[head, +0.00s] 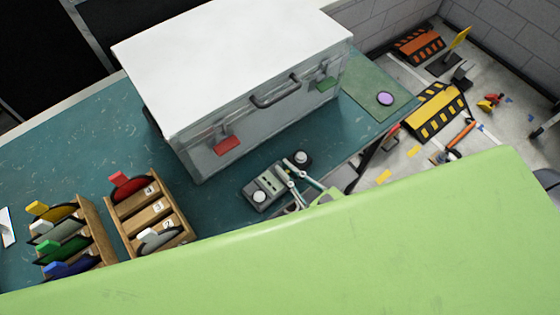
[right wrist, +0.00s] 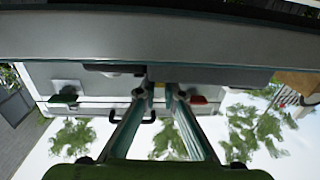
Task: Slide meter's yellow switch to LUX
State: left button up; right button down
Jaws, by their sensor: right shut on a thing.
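The meter (head: 264,187) is a small grey device with a white dome, on the teal bench in front of the white case. The yellow switch and the LUX mark cannot be made out. My left gripper is not in view.
A large white case (head: 240,60) with a handle, a red latch and a green latch stands behind the meter. Wooden racks (head: 183,222) with coloured-handled items are at left. A green mat (head: 362,88) with a purple disc is at right. My green arm covers the foreground.

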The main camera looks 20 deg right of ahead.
jog(key=shift+s+d, duration=0.25)
jog(key=shift+s, duration=0.3)
jog(key=c, duration=2.1)
grip_release()
jog(key=shift+w, duration=0.1)
jog(key=shift+c, duration=0.2)
jog(key=v, duration=1.2)
